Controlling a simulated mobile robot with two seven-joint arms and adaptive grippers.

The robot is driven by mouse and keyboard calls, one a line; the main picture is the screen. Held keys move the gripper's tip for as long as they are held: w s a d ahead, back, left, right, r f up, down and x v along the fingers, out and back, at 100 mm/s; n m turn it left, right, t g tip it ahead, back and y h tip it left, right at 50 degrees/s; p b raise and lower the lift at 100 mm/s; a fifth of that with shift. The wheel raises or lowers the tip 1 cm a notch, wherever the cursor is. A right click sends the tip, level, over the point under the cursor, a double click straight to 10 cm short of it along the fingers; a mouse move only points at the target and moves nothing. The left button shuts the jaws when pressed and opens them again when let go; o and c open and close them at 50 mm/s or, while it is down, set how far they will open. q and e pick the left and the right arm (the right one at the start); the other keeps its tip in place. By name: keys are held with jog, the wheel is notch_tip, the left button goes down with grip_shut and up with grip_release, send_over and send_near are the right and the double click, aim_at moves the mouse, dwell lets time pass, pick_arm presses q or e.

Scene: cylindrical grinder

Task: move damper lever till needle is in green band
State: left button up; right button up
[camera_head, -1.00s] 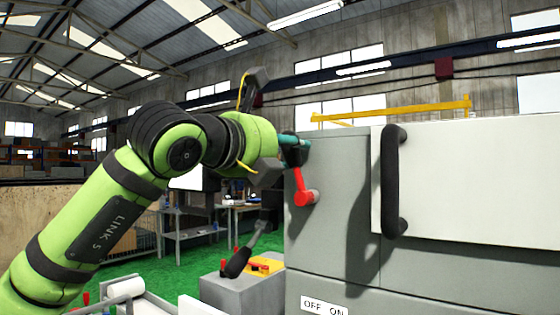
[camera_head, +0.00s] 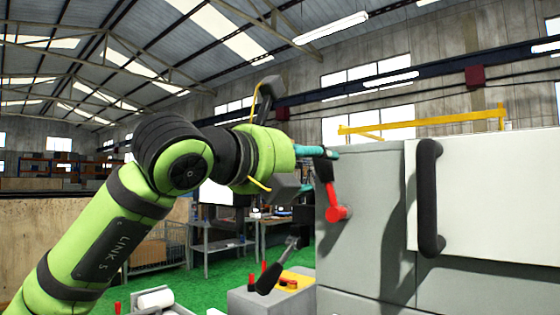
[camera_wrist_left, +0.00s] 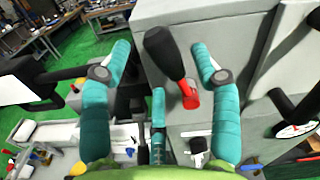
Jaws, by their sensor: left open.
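The damper lever has a red arm (camera_head: 333,197) and a black grip (camera_head: 322,169), and sits on the side of a grey cabinet. It stands nearly upright, leaning slightly left in the head view. My left gripper (camera_head: 318,152) is open at the grip, with its teal fingers partly covering it. My right gripper is not in view.
The grey cabinet (camera_head: 365,240) fills the right side, with a white panel (camera_head: 500,200) and a black vertical handle (camera_head: 428,198). Green floor lies behind.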

pick_arm(q)
jog(key=v, duration=0.8)
jog(key=shift+s+a, duration=0.2)
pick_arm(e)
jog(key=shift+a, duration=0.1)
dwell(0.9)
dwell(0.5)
pick_arm(q)
jog(key=shift+d, duration=0.1)
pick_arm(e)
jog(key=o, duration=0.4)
